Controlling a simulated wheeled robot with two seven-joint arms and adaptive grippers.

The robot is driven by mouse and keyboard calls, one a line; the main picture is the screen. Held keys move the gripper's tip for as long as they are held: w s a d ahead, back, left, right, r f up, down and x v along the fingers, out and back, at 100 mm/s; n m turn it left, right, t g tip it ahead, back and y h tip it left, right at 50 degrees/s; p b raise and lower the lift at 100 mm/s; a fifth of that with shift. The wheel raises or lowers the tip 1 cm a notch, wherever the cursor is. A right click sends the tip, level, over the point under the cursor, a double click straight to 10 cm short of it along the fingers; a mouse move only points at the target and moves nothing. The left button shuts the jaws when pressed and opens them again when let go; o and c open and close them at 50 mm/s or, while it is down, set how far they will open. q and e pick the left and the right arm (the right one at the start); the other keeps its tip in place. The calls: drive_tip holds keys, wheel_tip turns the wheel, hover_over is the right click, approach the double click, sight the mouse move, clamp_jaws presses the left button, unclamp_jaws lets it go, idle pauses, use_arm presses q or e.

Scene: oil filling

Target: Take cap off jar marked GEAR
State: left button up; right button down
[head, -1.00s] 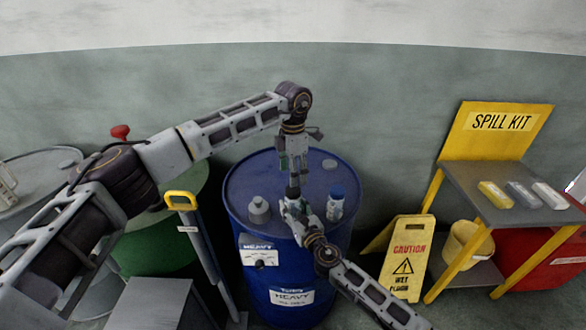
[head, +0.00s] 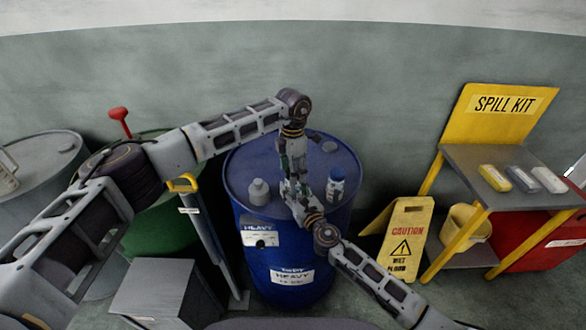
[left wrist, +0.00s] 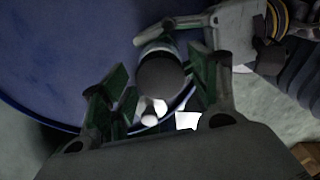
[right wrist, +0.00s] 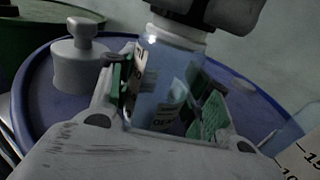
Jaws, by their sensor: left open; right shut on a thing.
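A clear bluish jar (right wrist: 165,85) stands upright between the fingers of my right gripper (right wrist: 160,92) in the right wrist view. My right gripper (head: 297,188) is shut on the jar above the blue drum (head: 240,160). My left gripper (left wrist: 158,68) is open around the cap, a finger on each side. In the head view my left gripper (head: 294,152) points down above the right one. The jar is mostly hidden there.
A blue-capped bottle (head: 336,186) stands on the drum right of my grippers. A grey knobbed object (head: 258,192) stands at left, also in the right wrist view (right wrist: 80,62). A yellow caution sign (head: 405,240) and spill kit table (head: 470,160) are farther right.

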use_arm(q)
drive_tip(key=shift+c, duration=0.3)
drive_tip(key=c, duration=1)
drive_tip(key=shift+r, duration=1.15)
idle(0.4)
drive_tip(key=shift+r, duration=1.95)
use_arm(e)
drive_tip(key=c, duration=0.6)
unclamp_jaws()
